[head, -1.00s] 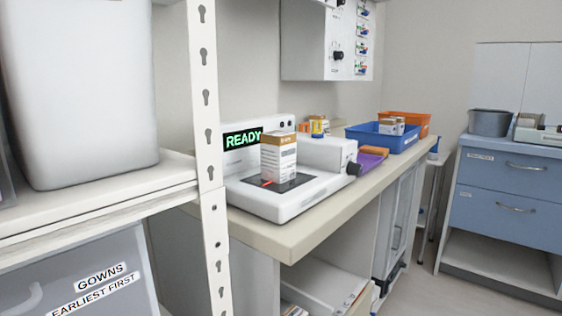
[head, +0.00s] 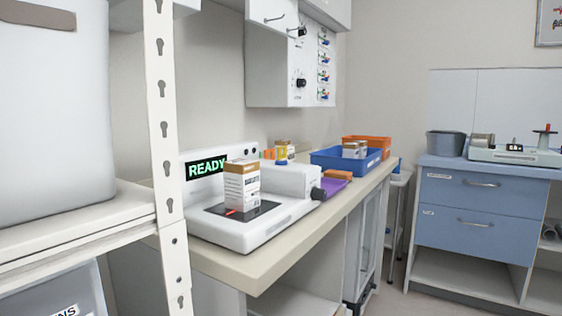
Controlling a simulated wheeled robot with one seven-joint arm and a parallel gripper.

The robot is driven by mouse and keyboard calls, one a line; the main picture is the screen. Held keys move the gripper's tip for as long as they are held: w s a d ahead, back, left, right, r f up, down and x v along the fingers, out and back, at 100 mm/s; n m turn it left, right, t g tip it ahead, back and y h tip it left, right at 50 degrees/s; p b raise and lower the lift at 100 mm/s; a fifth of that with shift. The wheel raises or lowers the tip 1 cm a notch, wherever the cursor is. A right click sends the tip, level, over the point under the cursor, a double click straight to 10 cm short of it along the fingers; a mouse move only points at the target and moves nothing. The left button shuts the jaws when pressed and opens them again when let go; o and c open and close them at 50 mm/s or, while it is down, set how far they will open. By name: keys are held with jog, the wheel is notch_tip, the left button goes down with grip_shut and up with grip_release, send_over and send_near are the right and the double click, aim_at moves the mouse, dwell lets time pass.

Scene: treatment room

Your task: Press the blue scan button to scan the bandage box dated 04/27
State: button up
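A white scanner (head: 240,238) stands on the counter at the middle left of the head view. Its screen (head: 207,168) reads READY in green. A white and brown box (head: 242,190) stands upright on the scanner's dark plate (head: 263,209), with a small red mark on the plate at its base. The print on the box is too small to read, so I cannot tell its date. A dark knob (head: 317,193) sticks out at the scanner's right end. My gripper is not in view.
A white shelf post (head: 167,130) and a shelf stand close at the left. Behind the scanner are a purple tray (head: 330,187), a blue bin (head: 346,161) holding boxes and an orange bin (head: 371,143). Blue drawers (head: 474,210) stand at right. Open floor shows between.

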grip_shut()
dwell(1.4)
